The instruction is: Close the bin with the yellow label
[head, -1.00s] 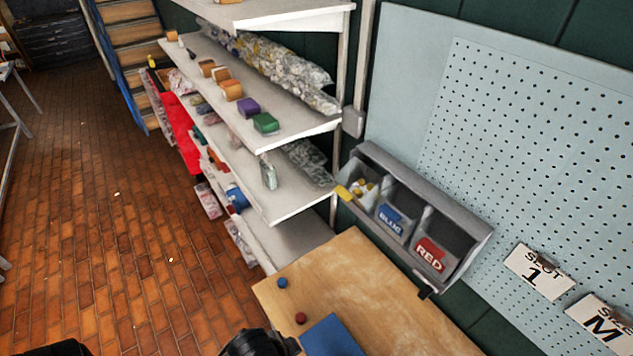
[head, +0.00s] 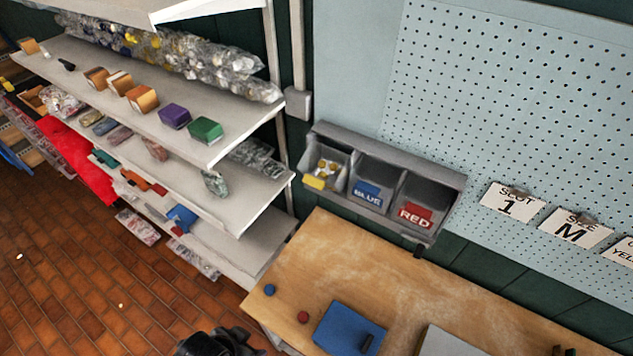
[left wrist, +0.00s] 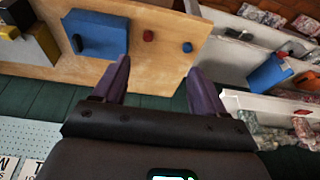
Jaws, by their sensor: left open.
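The bin with the yellow label (head: 313,183) is the leftmost of three in a grey wall unit (head: 345,135), above the back of the wooden bench. It holds small yellow and white pieces, and its inside shows from above. The bin labelled BLUE (head: 367,193) is in the middle and the bin labelled RED (head: 415,216) is on the right. My left gripper's dark body shows at the bottom edge of the head view, well below the bins. In the left wrist view my left gripper (left wrist: 155,72) has its purple fingers apart, with nothing between them. My right gripper is not in view.
A loaded shelf rack (head: 235,165) stands left of the bins. A pegboard (head: 500,110) with cards is on the right.

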